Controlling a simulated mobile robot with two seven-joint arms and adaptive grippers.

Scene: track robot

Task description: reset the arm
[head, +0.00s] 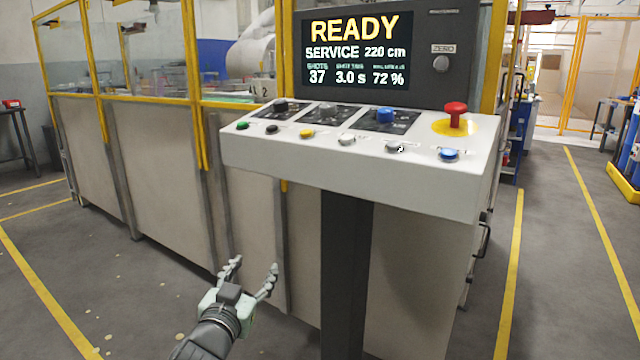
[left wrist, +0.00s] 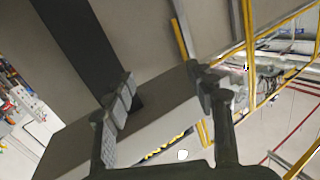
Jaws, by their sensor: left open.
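My left gripper (head: 252,272) is open and empty in the head view, low in front of the grey machine panels and left of the console's dark post. Its two fingers stand apart and point up and away from me. The fingers also show in the left wrist view (left wrist: 165,95), with nothing between them but the background. The control console (head: 350,165) stands above and to the right of the gripper, clear of it. My right gripper is in neither view.
The console carries several buttons, knobs and a red mushroom button (head: 455,114). A screen (head: 357,50) above it reads READY. Its dark post (head: 345,270) stands right of my gripper. A yellow-framed guard (head: 120,50) runs left. Floor is open at left and right, with yellow lines.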

